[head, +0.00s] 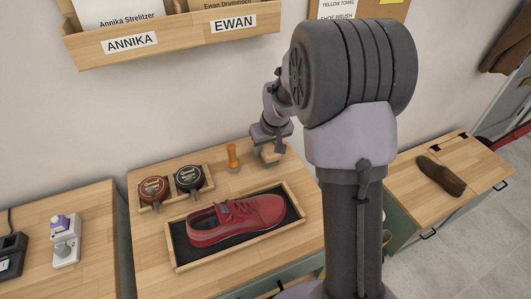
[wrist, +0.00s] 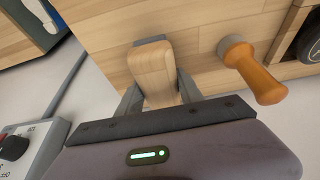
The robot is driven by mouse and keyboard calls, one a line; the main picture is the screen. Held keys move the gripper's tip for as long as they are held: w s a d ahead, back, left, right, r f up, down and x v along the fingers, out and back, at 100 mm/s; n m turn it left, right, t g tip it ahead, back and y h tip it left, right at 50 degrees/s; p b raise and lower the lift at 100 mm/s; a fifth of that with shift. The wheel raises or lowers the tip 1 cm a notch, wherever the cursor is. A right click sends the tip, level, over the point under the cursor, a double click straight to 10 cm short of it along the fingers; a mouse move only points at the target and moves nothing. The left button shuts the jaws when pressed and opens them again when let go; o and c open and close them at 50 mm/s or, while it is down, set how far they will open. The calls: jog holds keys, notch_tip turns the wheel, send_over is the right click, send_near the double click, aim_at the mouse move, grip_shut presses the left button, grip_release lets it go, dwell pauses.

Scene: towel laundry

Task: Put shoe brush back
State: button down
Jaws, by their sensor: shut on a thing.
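The shoe brush (wrist: 153,72), a light wooden block with a grey underside, is between the two fingers of my gripper (wrist: 158,88) in the wrist view. My gripper is shut on it. In the head view, my gripper (head: 270,138) is over the back right of the wooden table, and the brush (head: 270,154) shows partly below it. I cannot tell whether the brush touches the tabletop. An orange-handled tool with a pale base (head: 232,156) stands upright to its left; it also shows at the right of the wrist view (wrist: 252,70).
A red shoe (head: 235,218) lies in a dark-lined wooden tray (head: 180,268) at the front. Two round tins (head: 188,178) sit in a small wooden holder at left. A brown shoe (head: 440,177) lies on another table at right. My arm hides part of the table.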

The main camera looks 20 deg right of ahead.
jog(key=shift+f, duration=0.4)
jog(key=shift+f, duration=0.15)
jog(key=c, duration=0.8)
grip_release()
jog(key=shift+o, duration=0.2)
